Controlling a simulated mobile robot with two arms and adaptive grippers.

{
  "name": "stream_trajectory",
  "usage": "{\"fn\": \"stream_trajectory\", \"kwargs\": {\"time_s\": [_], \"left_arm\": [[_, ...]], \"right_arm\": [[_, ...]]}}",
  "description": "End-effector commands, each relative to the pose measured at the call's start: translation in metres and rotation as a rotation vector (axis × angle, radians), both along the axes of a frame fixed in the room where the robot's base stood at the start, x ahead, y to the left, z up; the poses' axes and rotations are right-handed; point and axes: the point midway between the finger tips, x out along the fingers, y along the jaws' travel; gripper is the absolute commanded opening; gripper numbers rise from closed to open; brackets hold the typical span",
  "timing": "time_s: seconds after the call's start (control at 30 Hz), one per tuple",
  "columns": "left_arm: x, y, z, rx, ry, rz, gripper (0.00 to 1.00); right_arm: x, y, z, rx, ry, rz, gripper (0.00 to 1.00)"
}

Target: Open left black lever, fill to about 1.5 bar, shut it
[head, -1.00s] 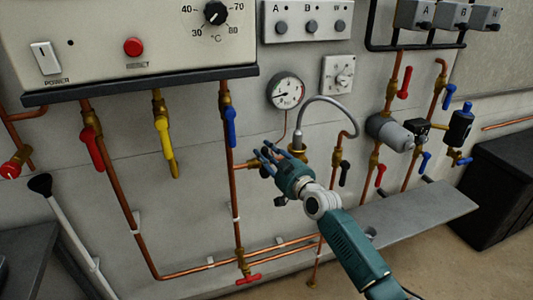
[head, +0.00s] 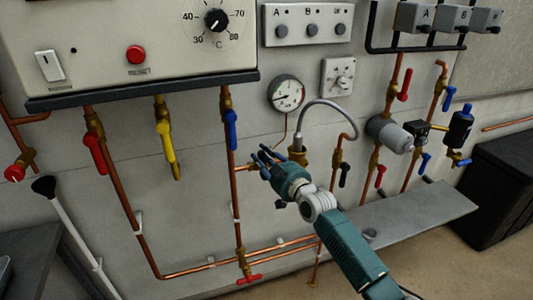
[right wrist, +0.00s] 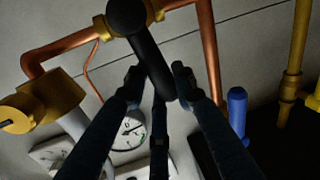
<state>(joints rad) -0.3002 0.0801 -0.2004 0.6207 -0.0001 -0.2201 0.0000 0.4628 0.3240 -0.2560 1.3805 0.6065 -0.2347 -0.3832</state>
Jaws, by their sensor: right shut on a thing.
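My right gripper (head: 267,158) is at the copper filling branch below the round gauge (head: 287,94). In the right wrist view its fingers (right wrist: 157,88) are closed around the left black lever (right wrist: 150,60), whose round hub sits on a brass valve. In the head view the gripper hides this lever. The gauge needle points left, toward the low side; the exact value is too small to read. The gauge also shows in the right wrist view (right wrist: 129,132). Another black lever (head: 345,175) hangs down to the right of the gripper. My left gripper is out of view.
A grey hose (head: 330,104) arches just above the gripper. A blue lever (head: 231,130) hangs to the left, with yellow (head: 165,145) and red (head: 97,153) levers beyond. A grey shelf (head: 415,215) juts out below right.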

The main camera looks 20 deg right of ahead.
Motion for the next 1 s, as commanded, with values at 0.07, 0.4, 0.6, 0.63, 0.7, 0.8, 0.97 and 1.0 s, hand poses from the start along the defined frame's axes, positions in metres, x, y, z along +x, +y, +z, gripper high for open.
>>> {"fn": "stream_trajectory", "kwargs": {"time_s": [0.07, 0.4, 0.6, 0.63, 0.7, 0.8, 0.97, 1.0], "left_arm": [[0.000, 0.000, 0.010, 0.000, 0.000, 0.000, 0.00], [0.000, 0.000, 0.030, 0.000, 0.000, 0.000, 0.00], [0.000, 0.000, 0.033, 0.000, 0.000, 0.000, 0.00], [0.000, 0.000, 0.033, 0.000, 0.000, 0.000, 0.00], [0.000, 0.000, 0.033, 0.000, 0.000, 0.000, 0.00], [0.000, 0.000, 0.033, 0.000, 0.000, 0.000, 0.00], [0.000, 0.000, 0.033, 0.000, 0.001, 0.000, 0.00], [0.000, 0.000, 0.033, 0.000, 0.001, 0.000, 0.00]], "right_arm": [[-0.001, 0.009, 0.003, -0.058, 0.000, 0.006, 0.00], [-0.002, 0.033, -0.007, -0.373, -0.010, 0.006, 0.00], [-0.002, 0.043, -0.016, -0.532, -0.015, 0.006, 0.00], [-0.002, 0.045, -0.017, -0.553, -0.016, 0.006, 0.00], [-0.003, 0.048, -0.020, -0.595, -0.018, 0.007, 0.00], [-0.003, 0.051, -0.023, -0.649, -0.020, 0.007, 0.00], [-0.003, 0.053, -0.027, -0.707, -0.020, 0.007, 0.00], [-0.003, 0.054, -0.028, -0.717, -0.020, 0.007, 0.00]]}}
